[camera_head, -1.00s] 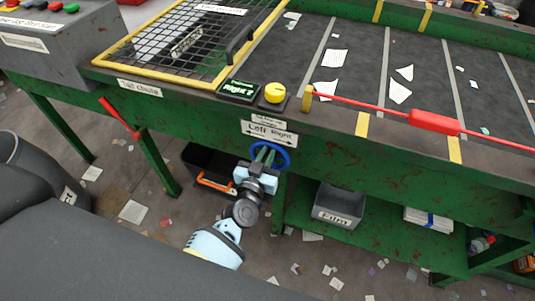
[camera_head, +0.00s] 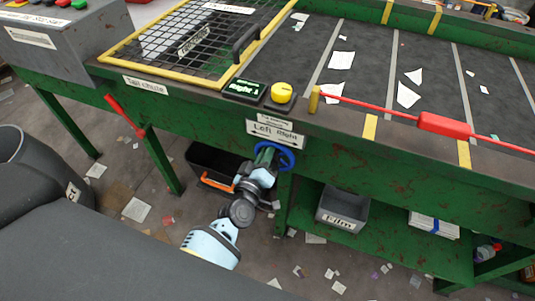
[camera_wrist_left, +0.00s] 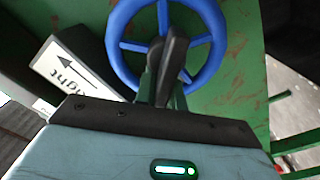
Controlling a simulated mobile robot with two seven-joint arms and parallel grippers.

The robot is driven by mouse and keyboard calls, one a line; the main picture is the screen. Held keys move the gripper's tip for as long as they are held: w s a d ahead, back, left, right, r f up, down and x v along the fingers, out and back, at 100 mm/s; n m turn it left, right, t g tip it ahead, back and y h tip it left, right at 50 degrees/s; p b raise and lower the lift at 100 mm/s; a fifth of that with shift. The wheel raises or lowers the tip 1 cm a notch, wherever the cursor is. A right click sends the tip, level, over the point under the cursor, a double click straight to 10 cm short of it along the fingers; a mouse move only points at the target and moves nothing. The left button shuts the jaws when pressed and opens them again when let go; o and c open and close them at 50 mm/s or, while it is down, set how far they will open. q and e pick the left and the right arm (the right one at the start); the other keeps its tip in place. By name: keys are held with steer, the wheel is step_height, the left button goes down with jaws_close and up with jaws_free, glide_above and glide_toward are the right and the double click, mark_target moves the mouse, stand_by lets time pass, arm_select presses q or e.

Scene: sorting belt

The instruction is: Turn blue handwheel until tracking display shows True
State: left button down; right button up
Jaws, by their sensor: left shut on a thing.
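The blue handwheel (camera_head: 288,157) sits on the green front of the belt frame, below a sign (camera_head: 275,133) reading Left and Right with arrows. In the left wrist view the blue wheel (camera_wrist_left: 214,54) shows its rim and spokes. My left gripper (camera_head: 268,155) is at the wheel; in the left wrist view its dark fingers (camera_wrist_left: 168,62) are shut on the wheel near its hub and cover part of the spokes. The tracking display (camera_head: 244,90) above shows green text that looks like "Right" with a small number, hard to read. My right gripper is not in view.
A yellow knob (camera_head: 282,92) is beside the display. A red cord with a red handle (camera_head: 445,125) runs along the belt edge. A black crate with an orange handle (camera_head: 218,183) and a grey film bin (camera_head: 342,208) are below. Paper scraps litter the floor.

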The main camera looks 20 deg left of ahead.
arm_select(q)
steer(key=shift+s+d+f+n, duration=0.1)
steer(key=shift+s+f+n, duration=0.1)
steer(key=shift+f, duration=0.15)
steer(key=shift+s+d+f+n, duration=0.1)
steer(key=shift+f+n, duration=0.1)
steer(key=shift+f, duration=0.1)
steer(key=shift+w, duration=0.1)
steer(key=c, duration=1.6)
jaws_free()
steer(key=shift+o, duration=0.6)
steer(key=shift+r, duration=0.2)
steer(key=shift+s, duration=0.25)
steer(key=s, duration=0.7)
steer(key=shift+s+a, duration=0.1)
